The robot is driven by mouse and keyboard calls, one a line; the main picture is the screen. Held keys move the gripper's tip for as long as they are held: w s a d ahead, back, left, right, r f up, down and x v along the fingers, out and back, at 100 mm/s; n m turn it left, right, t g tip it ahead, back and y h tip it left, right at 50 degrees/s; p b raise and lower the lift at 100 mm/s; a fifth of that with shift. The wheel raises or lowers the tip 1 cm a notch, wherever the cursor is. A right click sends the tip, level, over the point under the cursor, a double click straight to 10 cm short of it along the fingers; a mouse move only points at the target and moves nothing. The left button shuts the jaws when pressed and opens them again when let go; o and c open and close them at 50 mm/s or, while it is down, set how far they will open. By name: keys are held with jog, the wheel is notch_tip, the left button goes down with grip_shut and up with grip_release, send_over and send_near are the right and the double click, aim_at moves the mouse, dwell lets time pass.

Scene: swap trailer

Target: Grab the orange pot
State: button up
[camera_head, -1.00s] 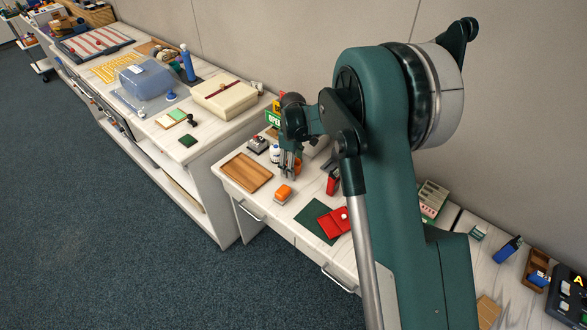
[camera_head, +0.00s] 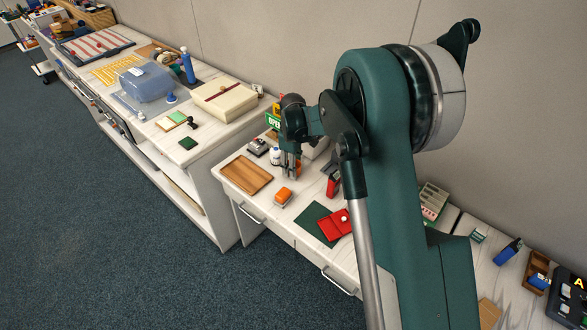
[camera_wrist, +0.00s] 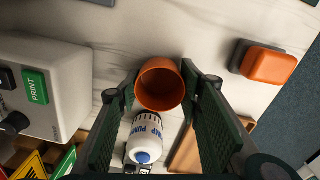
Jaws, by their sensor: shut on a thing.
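The orange pot (camera_wrist: 160,86) sits between the two fingers of my gripper (camera_wrist: 160,92) in the wrist view, its round open mouth facing the camera. The fingers are shut on it, one on each side. In the head view my gripper (camera_head: 291,172) is low over the white desk, and the pot is mostly hidden there behind the fingers. I cannot tell whether the pot still touches the desk.
A white pump bottle (camera_wrist: 145,138) stands close beside the pot. An orange-topped block (camera_head: 283,196), a wooden tray (camera_head: 246,174) and a red item on a green mat (camera_head: 316,222) lie nearby. A white box with a PRINT button (camera_wrist: 50,85) is close on the left.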

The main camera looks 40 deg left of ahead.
notch_tip(320, 180, up, 9)
jog(key=p, duration=0.1)
jog(key=shift+r, duration=0.2)
